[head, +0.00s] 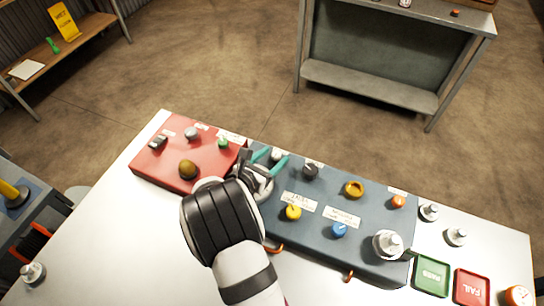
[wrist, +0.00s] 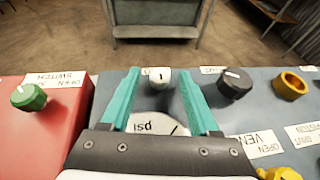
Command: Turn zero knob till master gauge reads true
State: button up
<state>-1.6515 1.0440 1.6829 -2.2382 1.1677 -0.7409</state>
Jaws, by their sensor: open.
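A small white knob with a dark pointer mark (wrist: 160,77) stands at the far edge of the blue-grey panel (head: 330,185), just beyond a round white gauge (wrist: 158,125). The gauge face shows "psi" and part of a needle; my gripper hides the rest, so its reading cannot be told. The white knob also shows in the head view (head: 277,154). My gripper (wrist: 163,78) is open, with one teal finger on each side of the white knob and visible space between. In the head view, my gripper (head: 269,158) reaches over the gauge. No label naming the zero knob is readable.
A dark knob (wrist: 235,83) stands close to the right finger, with an orange ring knob (wrist: 290,85) farther right. A green knob (wrist: 28,97) is on the red panel (head: 165,168) at left. Yellow (head: 293,212) and blue (head: 339,230) knobs sit nearer.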

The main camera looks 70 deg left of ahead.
grip_shut()
dwell(0.4)
jog(key=m+t+h, duration=0.1)
jog(key=m+h, duration=0.2)
jog(key=shift+s+a+t, duration=0.2)
jog(key=shift+a+t, duration=0.1)
jog(key=shift+t, duration=0.1)
jog(key=shift+a+m+t+h, duration=0.2)
jog(key=shift+m+t+h, duration=0.2)
jog(key=shift+m+h, duration=1.3)
grip_release()
